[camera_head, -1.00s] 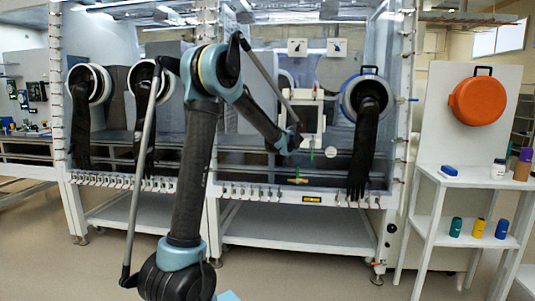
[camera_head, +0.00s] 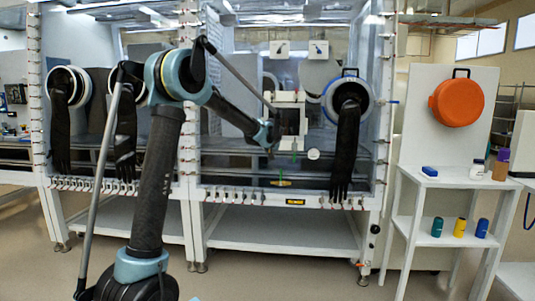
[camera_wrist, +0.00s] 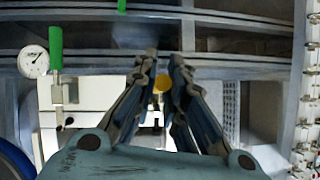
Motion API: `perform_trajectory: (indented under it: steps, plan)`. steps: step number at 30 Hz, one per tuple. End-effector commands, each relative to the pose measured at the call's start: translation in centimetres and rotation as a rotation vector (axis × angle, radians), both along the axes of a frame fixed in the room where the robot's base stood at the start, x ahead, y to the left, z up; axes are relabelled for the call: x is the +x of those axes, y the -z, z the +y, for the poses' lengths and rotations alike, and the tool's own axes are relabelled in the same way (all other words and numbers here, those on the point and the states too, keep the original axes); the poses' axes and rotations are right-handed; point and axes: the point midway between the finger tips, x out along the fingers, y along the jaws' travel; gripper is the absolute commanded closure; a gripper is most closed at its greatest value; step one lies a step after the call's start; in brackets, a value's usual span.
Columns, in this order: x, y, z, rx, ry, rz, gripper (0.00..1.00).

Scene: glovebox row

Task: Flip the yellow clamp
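A small yellow round thing (camera_wrist: 158,84) shows in the wrist view between and just beyond my finger tips; I cannot tell for sure whether it is the yellow clamp. In the head view a small yellow-brass handle (camera_head: 281,183) with a green part sits at the lower edge of the glovebox front, below my gripper. My gripper (camera_head: 273,138) is in front of the glovebox panel. In the wrist view my gripper (camera_wrist: 164,62) has its two dark fingers apart, with a narrow gap and nothing held. Contact with the yellow thing cannot be told.
A green handle (camera_wrist: 56,48) and a round gauge (camera_wrist: 34,61) are left of my fingers in the wrist view. Black gloves (camera_head: 346,140) hang from the glovebox ports. A white shelf (camera_head: 440,178) with bottles stands right. Floor shows in front.

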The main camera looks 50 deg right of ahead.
Motion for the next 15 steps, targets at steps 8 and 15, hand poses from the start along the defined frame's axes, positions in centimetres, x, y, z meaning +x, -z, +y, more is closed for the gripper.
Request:
perform_trajectory:
  steps: [8, 15]
  plan:
    - [0.15, -0.13, -0.04, -0.001, 0.000, -0.003, 0.68]
    - [-0.11, -0.27, 0.13, -0.001, 0.000, -0.002, 0.68]
